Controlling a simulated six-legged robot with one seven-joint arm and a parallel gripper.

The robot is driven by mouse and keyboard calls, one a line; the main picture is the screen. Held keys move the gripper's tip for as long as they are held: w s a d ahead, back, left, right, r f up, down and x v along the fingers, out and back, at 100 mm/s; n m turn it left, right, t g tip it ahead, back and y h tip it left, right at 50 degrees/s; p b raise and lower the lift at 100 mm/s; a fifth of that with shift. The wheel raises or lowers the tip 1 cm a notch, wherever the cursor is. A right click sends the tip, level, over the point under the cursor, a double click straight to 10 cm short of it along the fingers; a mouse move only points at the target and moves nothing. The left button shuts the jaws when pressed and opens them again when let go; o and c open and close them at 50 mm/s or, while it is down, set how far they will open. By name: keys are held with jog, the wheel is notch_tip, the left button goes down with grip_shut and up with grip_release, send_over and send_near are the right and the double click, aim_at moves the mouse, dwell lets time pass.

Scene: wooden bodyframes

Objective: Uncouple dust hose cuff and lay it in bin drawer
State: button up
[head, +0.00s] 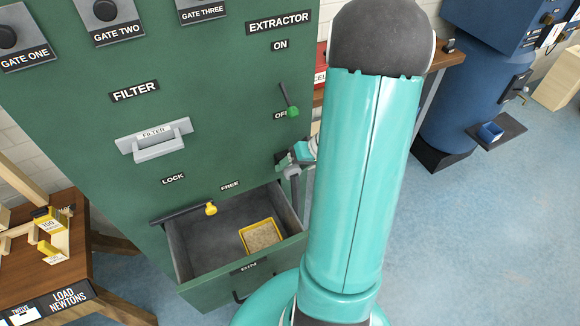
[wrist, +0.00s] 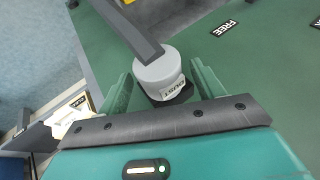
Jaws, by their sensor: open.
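In the wrist view a light grey round cuff (wrist: 158,70) with a DUST label sits between the fingers of my gripper (wrist: 162,85). The fingers are open, one on each side; I cannot tell if either touches it. A dark grey bar (wrist: 128,30) runs up and left from the cuff. The bin drawer (head: 188,262) is pulled open, low on the cabinet, with a yellow-rimmed tray (head: 261,236) inside.
The green extractor cabinet (head: 215,100) carries a filter handle (head: 155,140), a green-knobbed lever (head: 290,105) near OFF and a yellow-knobbed lever (head: 210,208) near FREE. A wooden table (head: 75,255) stands left. The blue floor at right (head: 480,250) is clear.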

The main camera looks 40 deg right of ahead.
jog(key=c, duration=1.1)
jog(key=shift+s+a, duration=0.2)
jog(key=shift+s, duration=0.5)
jog(key=shift+s+a, duration=0.25)
jog(key=shift+s, duration=0.5)
jog(key=shift+s+a, duration=0.2)
jog(key=shift+s, duration=0.5)
